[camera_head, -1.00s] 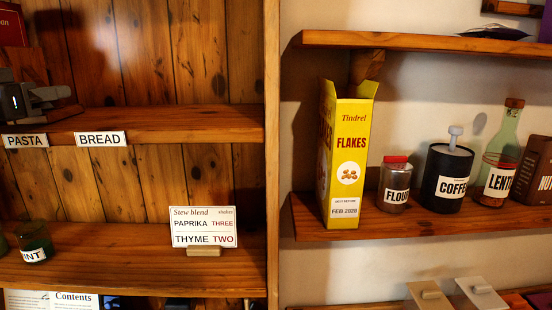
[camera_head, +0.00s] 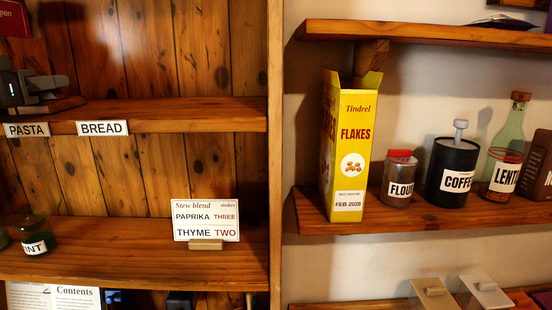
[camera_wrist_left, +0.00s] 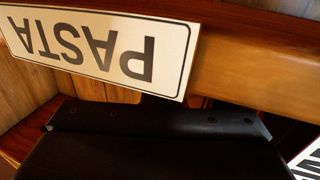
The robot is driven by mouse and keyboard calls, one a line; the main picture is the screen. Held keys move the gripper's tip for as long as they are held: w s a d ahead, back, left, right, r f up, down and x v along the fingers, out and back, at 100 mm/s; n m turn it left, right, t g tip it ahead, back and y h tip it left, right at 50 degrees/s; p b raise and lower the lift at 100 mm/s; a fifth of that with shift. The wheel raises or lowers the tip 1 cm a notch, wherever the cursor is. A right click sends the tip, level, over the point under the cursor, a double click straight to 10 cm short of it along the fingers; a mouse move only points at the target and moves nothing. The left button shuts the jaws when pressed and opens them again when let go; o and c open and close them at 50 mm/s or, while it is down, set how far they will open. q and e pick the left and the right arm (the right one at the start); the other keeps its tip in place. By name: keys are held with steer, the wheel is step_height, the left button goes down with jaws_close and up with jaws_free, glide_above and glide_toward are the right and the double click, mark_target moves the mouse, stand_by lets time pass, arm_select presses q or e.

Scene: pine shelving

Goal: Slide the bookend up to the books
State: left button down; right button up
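A wooden piece that looks like the bookend stands on the upper left shelf (camera_head: 190,113) in the head view; its upright (camera_head: 32,55) rises behind my gripper and its flat base (camera_head: 68,103) lies on the board. A red book (camera_head: 13,22) shows at the far left edge, cut off by the frame. My left gripper (camera_head: 50,88) is in front of the bookend's upright, its grey fingers just over the base. The gap between the fingers and any contact are unclear. My right gripper is out of view.
PASTA (camera_head: 27,130) and BREAD (camera_head: 102,128) labels sit on the shelf's front edge; the PASTA label also fills the top of the left wrist view (camera_wrist_left: 95,50). The shelf is bare right of the bookend. A jar (camera_head: 36,237) and recipe card (camera_head: 206,219) stand below.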

arm_select(q)
steer(key=shift+s+a+b, duration=0.15)
steer(key=shift+a+b, duration=0.95)
stand_by(0.8)
steer(key=shift+s+a+b, duration=0.1)
steer(key=shift+a+b, duration=0.45)
steer(key=shift+a, duration=0.35)
stand_by(0.6)
steer(key=shift+r, duration=0.1)
steer(key=shift+d+p, duration=0.2)
steer(key=shift+p, duration=0.25)
steer(key=shift+d+p, duration=0.75)
steer(key=shift+d, duration=0.45)
